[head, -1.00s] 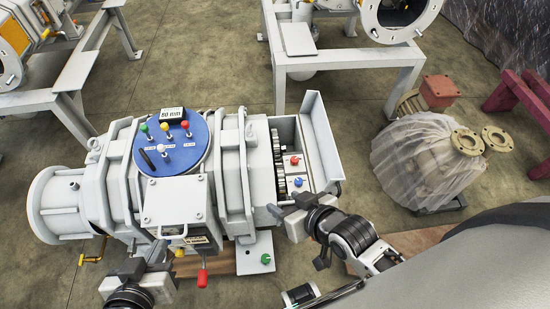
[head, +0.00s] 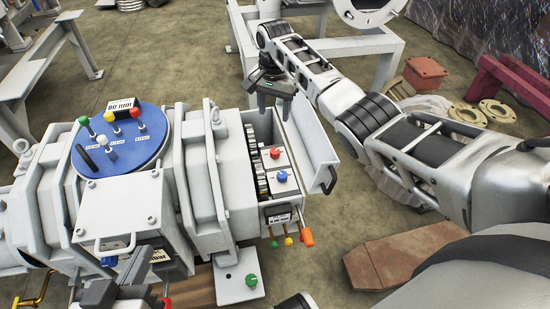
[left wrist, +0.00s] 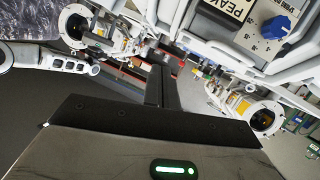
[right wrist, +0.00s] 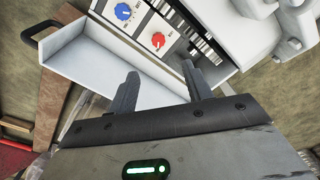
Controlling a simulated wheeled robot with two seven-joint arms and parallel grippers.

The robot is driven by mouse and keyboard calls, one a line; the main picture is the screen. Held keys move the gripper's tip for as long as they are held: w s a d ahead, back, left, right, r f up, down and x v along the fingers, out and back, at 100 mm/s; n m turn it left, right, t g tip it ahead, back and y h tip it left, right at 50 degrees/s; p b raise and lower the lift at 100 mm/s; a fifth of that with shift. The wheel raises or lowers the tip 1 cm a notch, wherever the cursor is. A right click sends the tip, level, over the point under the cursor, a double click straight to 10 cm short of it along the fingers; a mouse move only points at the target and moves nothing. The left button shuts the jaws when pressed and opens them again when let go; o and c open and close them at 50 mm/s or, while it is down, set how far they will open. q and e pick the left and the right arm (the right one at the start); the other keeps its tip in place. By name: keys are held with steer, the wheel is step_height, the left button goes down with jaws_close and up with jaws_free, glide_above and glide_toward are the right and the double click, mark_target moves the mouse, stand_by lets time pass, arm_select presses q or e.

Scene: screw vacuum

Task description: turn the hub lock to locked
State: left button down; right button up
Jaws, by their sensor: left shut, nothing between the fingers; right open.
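No part readable as the hub lock can be singled out. In an open compartment on the machine's right end sit a red knob (head: 275,153) and a blue knob (head: 281,176), beside toothed wheels. The right wrist view also shows the red knob (right wrist: 158,40) and blue knob (right wrist: 122,11), with unreadable labels. My right gripper (head: 273,106) is open and empty above the far end of the compartment; its fingers (right wrist: 160,75) point toward the panel, apart from it. My left gripper (left wrist: 162,86) is shut and empty, low at the machine's front; its fingertips are unclear in the head view.
A raised white cover (head: 312,145) with a black handle (head: 328,180) flanks the compartment's right. Coloured levers, one orange (head: 307,237), stick out below it. A blue disc (head: 120,145) with coloured levers tops the machine. A blue dial knob (left wrist: 277,27) shows in the left wrist view.

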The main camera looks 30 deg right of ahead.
mark_target(275, 151)
steer(key=shift+m, duration=0.3)
step_height(275, 151, down, 12)
steer(key=b, duration=0.7)
steer(key=shift+d, duration=0.15)
step_height(275, 151, down, 2)
steer(key=shift+f+b, duration=0.25)
steer(key=shift+b, duration=0.55)
arm_select(q)
steer(key=shift+w+d+r+t+h, duration=0.2)
steer(key=shift+w+r+t+h, duration=0.3)
steer(key=shift+r+t, duration=0.3)
steer(key=shift+w+d+r+t+h, duration=0.15)
steer(key=shift+w+r+t+h, duration=0.15)
steer(key=shift+r+t+h, duration=0.5)
steer(key=shift+w+d+r+t+h, duration=0.2)
steer(key=shift+w+r+t+h, duration=0.15)
steer(key=shift+r+t, duration=0.45)
arm_select(e)
steer(key=shift+f, duration=0.25)
arm_select(q)
steer(key=shift+r, duration=0.2)
arm_select(e)
steer(key=c, duration=1)
